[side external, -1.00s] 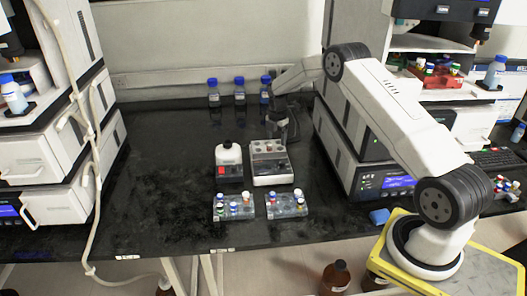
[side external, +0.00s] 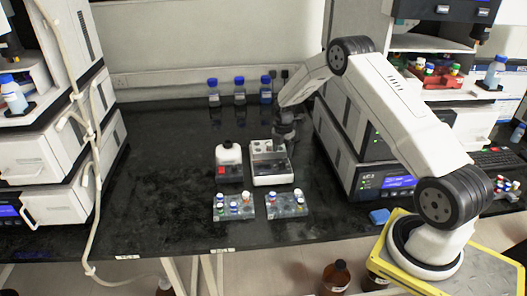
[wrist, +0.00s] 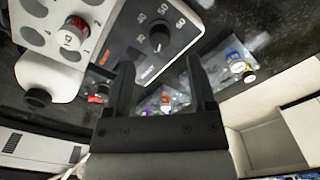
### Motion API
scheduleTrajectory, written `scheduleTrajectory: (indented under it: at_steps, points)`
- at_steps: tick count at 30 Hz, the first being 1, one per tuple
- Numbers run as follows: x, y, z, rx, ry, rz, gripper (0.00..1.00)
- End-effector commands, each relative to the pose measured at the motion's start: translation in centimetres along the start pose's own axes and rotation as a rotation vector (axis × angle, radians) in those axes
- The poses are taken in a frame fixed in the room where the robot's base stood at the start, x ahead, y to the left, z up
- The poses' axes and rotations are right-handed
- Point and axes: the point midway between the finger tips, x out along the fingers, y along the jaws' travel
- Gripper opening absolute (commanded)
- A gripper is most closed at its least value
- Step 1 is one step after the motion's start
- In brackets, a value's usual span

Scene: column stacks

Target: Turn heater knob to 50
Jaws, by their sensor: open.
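The heater is a white box (side external: 258,178) near the middle of the bench. In the wrist view its dark control panel (wrist: 124,38) carries a round black knob (wrist: 159,37) and printed numbers, including 40, 50 and 60. The knob's pointer is too small to read. My gripper (wrist: 158,68) is open and empty, its two black fingers apart. In the wrist view the knob shows between and beyond the fingertips, apart from them. In the side view my gripper (side external: 287,143) hangs over the right side of the heater and partly hides it.
Two clear vial racks (side external: 233,211) (side external: 287,208) stand in front. A red-capped vial (wrist: 75,29) sits in the heater's white well block (wrist: 38,38). White instruments (side external: 335,140) stand close on the right. The bench is clear at left.

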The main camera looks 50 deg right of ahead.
Motion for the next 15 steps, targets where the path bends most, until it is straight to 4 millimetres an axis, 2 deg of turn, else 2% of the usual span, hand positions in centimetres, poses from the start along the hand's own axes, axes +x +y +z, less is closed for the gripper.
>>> scheduleTrajectory:
  at_steps: [9,15]
  points:
    - [3.8,0.0,0.0,0.000,0.001,-0.002,0.71]
    - [5.0,0.0,0.0,0.000,0.000,0.000,0.71]
